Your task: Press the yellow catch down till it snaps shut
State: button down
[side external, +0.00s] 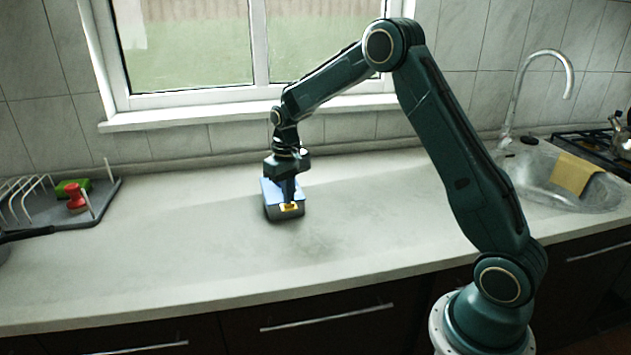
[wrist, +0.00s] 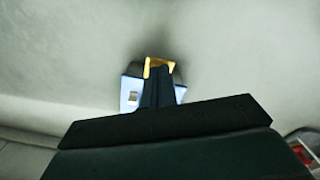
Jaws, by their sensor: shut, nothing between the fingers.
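A small box with a blue lid and dark grey body (side external: 285,213) stands on the counter near the middle of the side view. Its yellow catch (side external: 290,207) is on the side facing the camera. My gripper (side external: 288,200) is shut and points down at the catch from above, with nothing held. The blue lid (wrist: 130,93) shows beside the fingers. The fingers hide part of the catch, and I cannot tell whether they touch it.
A dish rack tray (side external: 95,205) with a red object (side external: 75,196) and a green sponge (side external: 70,186) stands at the left. A sink (side external: 560,180) with a yellow cloth (side external: 577,174) is at the right. The counter (side external: 190,250) around the box is clear.

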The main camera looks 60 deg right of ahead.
jog(key=shift+f, duration=1.15)
dwell(0.5)
jog(key=shift+r, duration=0.2)
dwell(0.3)
jog(key=shift+r, duration=3.35)
